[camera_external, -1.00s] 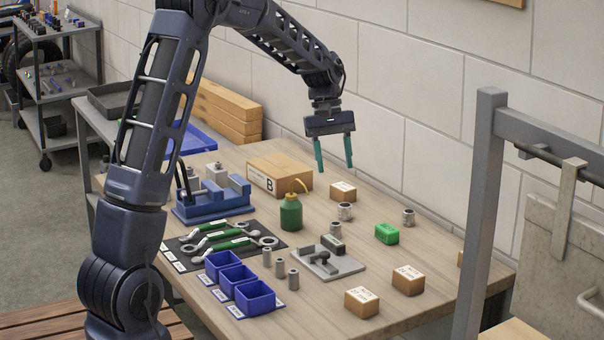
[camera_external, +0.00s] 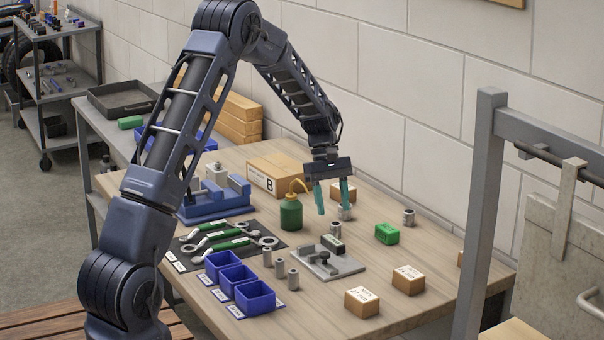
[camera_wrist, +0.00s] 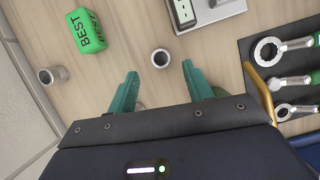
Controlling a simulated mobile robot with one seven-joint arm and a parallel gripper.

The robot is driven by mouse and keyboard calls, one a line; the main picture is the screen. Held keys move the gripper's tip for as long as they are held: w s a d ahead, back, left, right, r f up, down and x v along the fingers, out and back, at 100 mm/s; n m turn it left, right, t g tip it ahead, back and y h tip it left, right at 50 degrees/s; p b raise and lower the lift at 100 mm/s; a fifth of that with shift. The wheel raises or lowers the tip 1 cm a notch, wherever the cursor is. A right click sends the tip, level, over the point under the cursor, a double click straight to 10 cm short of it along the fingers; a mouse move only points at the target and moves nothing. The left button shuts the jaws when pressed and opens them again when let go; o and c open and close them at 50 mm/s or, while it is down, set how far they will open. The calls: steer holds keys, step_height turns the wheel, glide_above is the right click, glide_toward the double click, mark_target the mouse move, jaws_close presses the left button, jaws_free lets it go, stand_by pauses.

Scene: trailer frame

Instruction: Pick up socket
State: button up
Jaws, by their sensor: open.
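My gripper (camera_external: 333,209) is open and empty, its two teal fingers pointing down over the back of the table. One grey socket (camera_external: 345,212) stands close to the right finger, partly covered by it in the external view. A second socket (camera_external: 335,230) stands nearer the front; in the wrist view this socket (camera_wrist: 160,58) shows just ahead of the gap between the fingertips (camera_wrist: 160,72). A third socket (camera_external: 408,217) stands to the right, and in the wrist view it lies at the left (camera_wrist: 53,75).
A green oil can (camera_external: 291,212) with a curved spout stands just left of my gripper. A grey fixture plate (camera_external: 329,263), green box (camera_external: 387,233), cardboard boxes (camera_external: 408,280) and blue bins (camera_external: 255,298) stand around. A wrench mat (camera_external: 187,245) lies left. The wall is behind.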

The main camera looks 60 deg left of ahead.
mark_target(336, 223)
steer(key=shift+x, duration=3)
steer(key=shift+s+d+r, duration=0.1)
steer(key=shift+d, duration=0.05)
steer(key=shift+c, duration=0.2)
steer(key=c, duration=1.1)
